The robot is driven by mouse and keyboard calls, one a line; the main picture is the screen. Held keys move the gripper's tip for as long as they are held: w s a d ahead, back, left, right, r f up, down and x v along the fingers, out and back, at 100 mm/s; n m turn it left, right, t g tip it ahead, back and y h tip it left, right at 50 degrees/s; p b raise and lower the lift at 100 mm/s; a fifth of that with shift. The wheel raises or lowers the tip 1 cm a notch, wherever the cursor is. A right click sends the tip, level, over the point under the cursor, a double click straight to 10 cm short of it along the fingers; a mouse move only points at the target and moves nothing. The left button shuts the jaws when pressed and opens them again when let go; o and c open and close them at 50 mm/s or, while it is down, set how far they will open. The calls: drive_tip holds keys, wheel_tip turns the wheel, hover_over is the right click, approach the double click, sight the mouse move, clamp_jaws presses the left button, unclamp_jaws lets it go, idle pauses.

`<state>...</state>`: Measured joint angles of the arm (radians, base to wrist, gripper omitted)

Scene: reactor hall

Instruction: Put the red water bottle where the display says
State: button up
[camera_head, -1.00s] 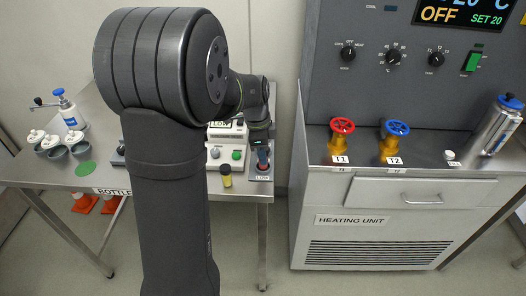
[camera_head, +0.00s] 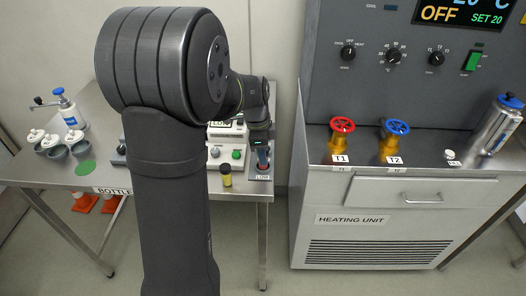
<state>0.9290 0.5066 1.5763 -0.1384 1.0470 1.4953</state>
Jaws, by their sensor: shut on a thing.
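My gripper (camera_head: 261,150) is at the right end of the steel table, low over a grey holder (camera_head: 260,178) labelled LOW. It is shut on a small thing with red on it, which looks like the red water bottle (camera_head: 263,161). The gripper hides most of it, and I cannot tell whether its base touches the holder. A small display (camera_head: 221,124) behind my arm seems to read LOW, partly covered. The large display (camera_head: 462,14) on the heating unit shows OFF and SET 20, with its top cut off.
A yellow-and-black bottle (camera_head: 226,176) stands left of the holder. The heating unit (camera_head: 385,215) with red and blue valves stands right, across a gap.

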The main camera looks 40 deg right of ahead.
drive_tip(key=shift+f, duration=0.25)
idle(0.4)
drive_tip(key=o, duration=1.6)
drive_tip(key=shift+o, duration=0.2)
drive_tip(key=shift+r, duration=0.1)
drive_tip(key=shift+r, duration=3.4)
drive_tip(key=shift+f, duration=3.5)
drive_tip(key=shift+r, duration=0.1)
